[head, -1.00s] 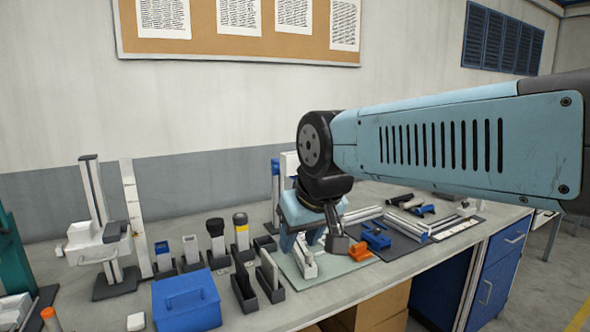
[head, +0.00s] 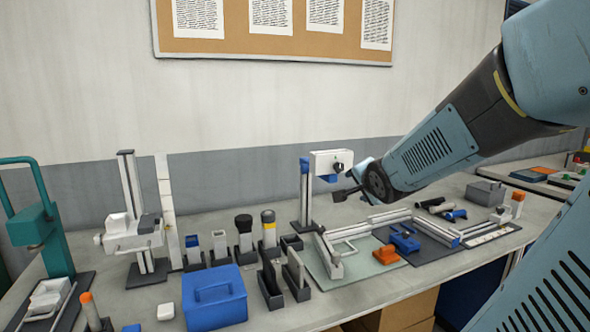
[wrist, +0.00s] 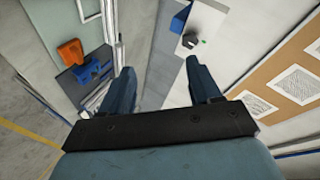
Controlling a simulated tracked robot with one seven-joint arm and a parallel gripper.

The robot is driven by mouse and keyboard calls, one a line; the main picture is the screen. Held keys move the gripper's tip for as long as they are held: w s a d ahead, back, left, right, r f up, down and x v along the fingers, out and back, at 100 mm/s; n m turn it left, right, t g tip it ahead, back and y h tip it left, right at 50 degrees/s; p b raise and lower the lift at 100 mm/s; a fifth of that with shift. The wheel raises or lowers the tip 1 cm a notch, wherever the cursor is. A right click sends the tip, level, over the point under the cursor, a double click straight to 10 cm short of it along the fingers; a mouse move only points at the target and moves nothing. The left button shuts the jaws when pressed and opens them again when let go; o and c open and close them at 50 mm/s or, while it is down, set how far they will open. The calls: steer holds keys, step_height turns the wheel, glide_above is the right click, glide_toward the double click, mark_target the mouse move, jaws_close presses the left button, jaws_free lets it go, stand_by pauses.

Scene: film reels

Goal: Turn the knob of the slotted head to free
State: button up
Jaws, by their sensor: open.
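A white boxy head (head: 325,158) with a dark round knob (head: 338,167) sits on an upright post (head: 305,195) at the back of the bench. I take it for the slotted head; its markings are too small to read. In the wrist view the white head (wrist: 208,28) and its dark knob (wrist: 190,41) lie beyond the right finger. My gripper (wrist: 160,72) is open and empty, with a clear gap between its fingers. In the head view my gripper (head: 347,184) is close to the head, just below and right of the knob, apart from it as far as I can tell.
Below are a green mat (head: 375,262) with rails, an orange block (head: 386,255) and a blue clamp (head: 404,240). A blue box (head: 213,300) and several holders stand left. A white-headed stand (head: 132,235) is farther left. The wall is behind the head.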

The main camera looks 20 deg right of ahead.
mark_target(339, 168)
steer(key=w+d+m+t+y, duration=0.1)
steer(key=w+m, duration=0.2)
steer(key=w, duration=0.2)
steer(key=w+d+m+t+y, duration=0.1)
steer(key=w+m+t, duration=0.1)
steer(key=w, duration=0.4)
steer(key=w+d+f+m+t+y, duration=0.1)
steer(key=w+d+m+t+y, duration=0.1)
steer(key=w+m, duration=0.2)
steer(key=shift+w, duration=0.7)
steer(key=shift+f, duration=0.1)
steer(key=c, duration=1)
